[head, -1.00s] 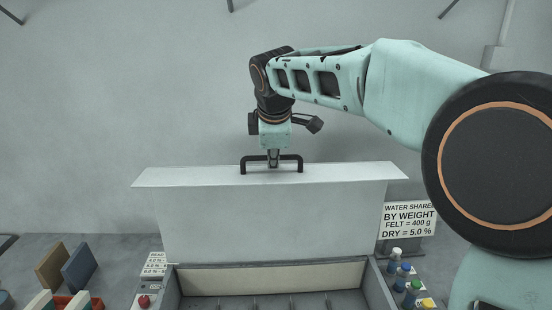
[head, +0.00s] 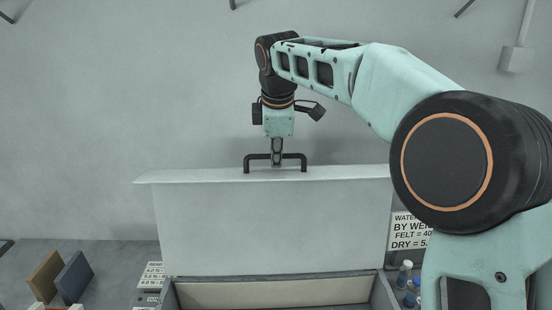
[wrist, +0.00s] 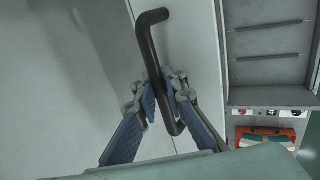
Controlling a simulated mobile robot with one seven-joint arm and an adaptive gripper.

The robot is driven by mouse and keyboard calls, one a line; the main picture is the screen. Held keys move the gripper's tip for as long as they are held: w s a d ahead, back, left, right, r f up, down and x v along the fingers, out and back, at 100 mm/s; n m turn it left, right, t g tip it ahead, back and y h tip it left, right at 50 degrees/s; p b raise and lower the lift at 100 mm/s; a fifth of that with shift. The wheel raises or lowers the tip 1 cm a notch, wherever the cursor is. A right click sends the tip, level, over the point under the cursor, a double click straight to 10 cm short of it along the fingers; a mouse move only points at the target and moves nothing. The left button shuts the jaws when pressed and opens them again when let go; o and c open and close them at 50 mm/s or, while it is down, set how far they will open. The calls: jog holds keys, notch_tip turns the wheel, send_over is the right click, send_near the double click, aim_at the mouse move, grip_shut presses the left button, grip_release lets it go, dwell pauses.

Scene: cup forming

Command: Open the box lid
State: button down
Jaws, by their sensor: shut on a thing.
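The box lid (head: 270,225) is a pale grey panel standing raised, about upright, along the back of the open box (head: 275,293). A black bar handle (head: 297,156) sits on the lid's top edge. It also runs diagonally through the wrist view (wrist: 149,42). My gripper (head: 276,162) points down onto the middle of the handle. In the wrist view my gripper (wrist: 165,97) has its two blue-padded fingers on either side of the bar, shut on it. The lower part of the box is cut off in the head view.
A brown block (head: 45,276) and a blue block (head: 75,277) stand to the left. Several small bottles (head: 404,272) and a printed sign (head: 405,232) are at the right, partly behind my arm. The wall above the lid is clear. An orange-red container (wrist: 268,137) shows in the wrist view.

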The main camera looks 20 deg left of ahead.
jog(key=c, duration=2)
grip_release()
jog(key=shift+s+r, duration=0.15)
jog(key=shift+r, duration=0.2)
jog(key=shift+f, duration=0.15)
jog(key=v, duration=1.2)
